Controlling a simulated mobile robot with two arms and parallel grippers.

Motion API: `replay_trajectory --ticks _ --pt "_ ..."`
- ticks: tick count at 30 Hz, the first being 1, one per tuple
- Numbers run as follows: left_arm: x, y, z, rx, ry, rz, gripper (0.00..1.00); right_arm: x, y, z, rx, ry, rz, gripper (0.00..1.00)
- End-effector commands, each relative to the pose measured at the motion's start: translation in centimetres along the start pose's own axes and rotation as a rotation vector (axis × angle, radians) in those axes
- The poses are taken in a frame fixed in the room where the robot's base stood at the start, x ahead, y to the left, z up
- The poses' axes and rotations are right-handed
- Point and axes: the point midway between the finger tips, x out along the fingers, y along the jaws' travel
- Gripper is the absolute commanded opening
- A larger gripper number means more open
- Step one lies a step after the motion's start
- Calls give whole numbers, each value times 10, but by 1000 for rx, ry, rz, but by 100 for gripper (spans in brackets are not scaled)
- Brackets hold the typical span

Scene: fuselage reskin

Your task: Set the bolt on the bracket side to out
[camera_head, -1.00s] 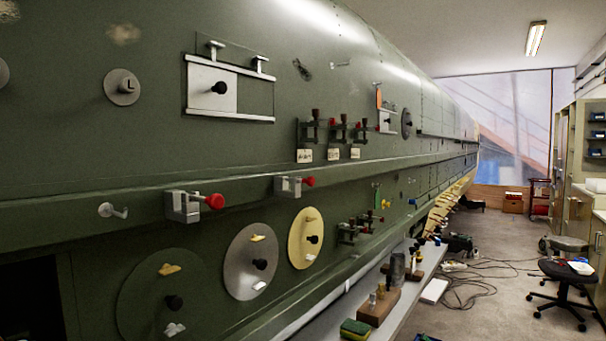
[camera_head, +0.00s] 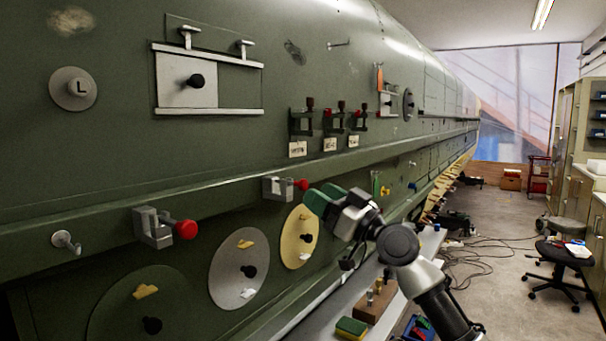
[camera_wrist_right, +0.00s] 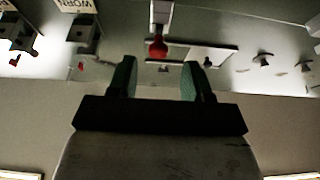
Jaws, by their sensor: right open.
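Two grey bolt blocks with red knobs sit on the green fuselage ledge: a nearer bolt (camera_head: 153,228) at left and a farther bolt (camera_head: 279,187). I cannot tell from labels which one is on the bracket side. Each red knob sticks out to the right of its block. My right gripper (camera_head: 318,199), with green fingertips, is just right of the farther bolt's knob in the head view. In the right wrist view the gripper (camera_wrist_right: 160,78) is open and empty, with a red knob (camera_wrist_right: 157,48) ahead between its fingers, apparently apart from them. My left gripper is out of view.
Round discs (camera_head: 240,272) lie below the ledge. Several dark clamps (camera_head: 334,121) with labels are above it. A sliding panel (camera_head: 190,80) is at upper left. A bench (camera_head: 335,308) with a wooden block and sponge (camera_head: 351,328) runs below my right arm. The floor at right has cables and a stool.

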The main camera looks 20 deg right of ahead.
Motion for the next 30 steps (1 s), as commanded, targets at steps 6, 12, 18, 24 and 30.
replay_trajectory --ticks 6,12,18,24,30 --pt "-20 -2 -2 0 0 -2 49 37 1 -3 4 1 1 50" --pt "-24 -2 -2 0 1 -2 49 49 0 0 1 0 1 50" --pt "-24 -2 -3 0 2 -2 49 50 0 1 0 0 1 50" --pt "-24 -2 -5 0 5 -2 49 50 1 1 0 0 2 30" --pt "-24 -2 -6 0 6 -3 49 49 1 1 0 0 2 0"
